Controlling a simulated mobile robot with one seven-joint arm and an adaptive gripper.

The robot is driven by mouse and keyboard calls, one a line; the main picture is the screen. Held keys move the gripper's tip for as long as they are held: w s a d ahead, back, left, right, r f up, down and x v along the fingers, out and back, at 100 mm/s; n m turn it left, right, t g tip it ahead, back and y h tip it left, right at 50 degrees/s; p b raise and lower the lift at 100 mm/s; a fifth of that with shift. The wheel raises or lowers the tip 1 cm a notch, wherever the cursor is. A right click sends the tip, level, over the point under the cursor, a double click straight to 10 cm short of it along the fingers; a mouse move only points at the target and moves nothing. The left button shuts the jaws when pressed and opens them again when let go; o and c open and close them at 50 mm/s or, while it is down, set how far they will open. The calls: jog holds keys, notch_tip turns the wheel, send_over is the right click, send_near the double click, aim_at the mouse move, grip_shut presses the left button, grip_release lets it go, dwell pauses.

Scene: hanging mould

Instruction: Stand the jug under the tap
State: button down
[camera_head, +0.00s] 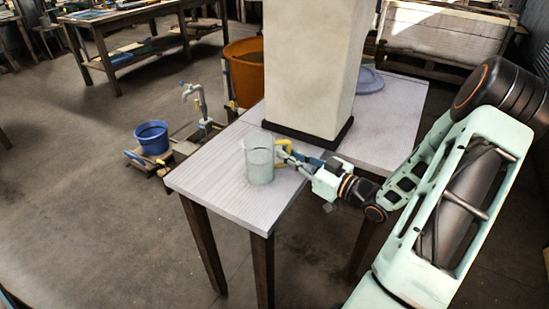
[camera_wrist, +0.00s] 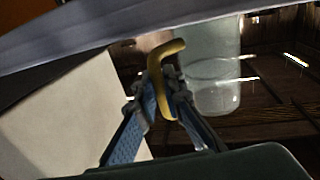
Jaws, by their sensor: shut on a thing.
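The jug (camera_head: 259,164) is a clear, upright vessel with a yellow handle, seen over the grey table's near part in the head view. In the wrist view the jug (camera_wrist: 208,82) shows at upper right, with its yellow handle (camera_wrist: 158,62) between the fingers. My gripper (camera_head: 284,152) is shut on that handle, from the jug's right side; its fingers (camera_wrist: 165,85) also show in the wrist view. I cannot tell whether the jug's base touches the table. The tap (camera_head: 193,94) is a grey standpipe with a bent spout, left beyond the table, apart from the jug.
A large pale block (camera_head: 315,70) on a dark base stands on the grey table (camera_head: 215,172), close behind the jug. A blue bucket (camera_head: 151,136) sits low near the tap. An orange tub (camera_head: 243,75) stands behind the table. Floor left of the table is open.

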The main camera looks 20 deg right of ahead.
jog(key=shift+r, duration=0.1)
jog(key=shift+r, duration=0.2)
jog(key=s+a+r+p, duration=0.3)
jog(key=s+r+p, duration=0.3)
jog(key=p, duration=0.2)
jog(key=s+a+r+p, duration=0.3)
jog(key=s+r+p, duration=0.3)
jog(key=p, duration=0.2)
jog(key=shift+s+a+r, duration=0.15)
jog(key=shift+a+r, duration=0.05)
jog(key=shift+a, duration=0.1)
jog(key=shift+r, duration=0.1)
jog(key=w+a+r+p, duration=0.8)
jog(key=w+p, duration=0.2)
jog(key=p, duration=0.1)
jog(key=shift+r+y, duration=0.3)
